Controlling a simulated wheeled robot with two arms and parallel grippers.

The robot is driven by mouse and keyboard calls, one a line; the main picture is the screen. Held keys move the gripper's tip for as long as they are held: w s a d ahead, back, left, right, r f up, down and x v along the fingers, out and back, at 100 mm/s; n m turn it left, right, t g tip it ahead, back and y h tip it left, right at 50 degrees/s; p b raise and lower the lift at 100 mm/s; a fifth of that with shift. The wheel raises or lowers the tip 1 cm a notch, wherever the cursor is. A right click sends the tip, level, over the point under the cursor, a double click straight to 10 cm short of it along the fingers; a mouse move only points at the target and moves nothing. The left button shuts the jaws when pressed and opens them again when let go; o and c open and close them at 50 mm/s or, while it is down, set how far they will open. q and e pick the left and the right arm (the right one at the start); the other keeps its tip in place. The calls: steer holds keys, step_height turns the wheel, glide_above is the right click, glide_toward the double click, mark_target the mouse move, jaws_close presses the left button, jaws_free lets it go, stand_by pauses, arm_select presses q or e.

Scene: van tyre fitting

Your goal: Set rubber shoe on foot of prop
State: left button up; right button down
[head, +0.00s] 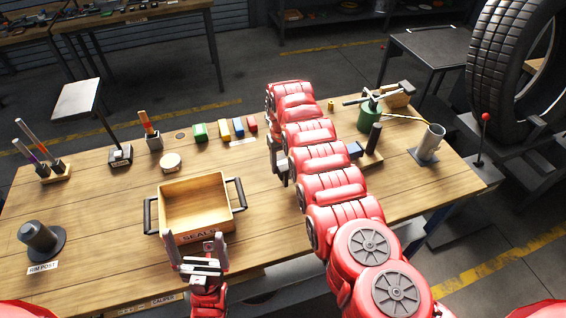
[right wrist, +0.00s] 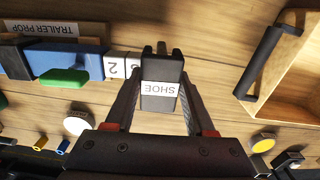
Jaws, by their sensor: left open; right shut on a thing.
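My right gripper (right wrist: 160,95) is shut on the rubber shoe (right wrist: 161,92), a black block with a white SHOE label. In the head view the right gripper (head: 279,165) is partly covered by its own red arm. In the right wrist view the prop (right wrist: 75,62) lies left of the shoe, with a blue body and a white end piece (right wrist: 115,66) facing it. I cannot tell whether shoe and end piece touch. In the head view a blue part (head: 355,149) shows right of the arm; the rest is hidden. My left gripper (head: 195,250) is open and empty before the crate.
A wooden SEALS crate (head: 195,235) with dark handles stands left of my right arm; its side shows in the wrist view. Behind it are a round tin (head: 170,162) and coloured blocks (head: 200,132).

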steer(key=shift+c, duration=0.8)
jaws_free()
steer(key=shift+r, duration=0.1)
steer(key=shift+r, duration=0.3)
step_height(320, 180, up, 17)
steer(key=p, duration=0.2)
steer(key=shift+f, duration=0.15)
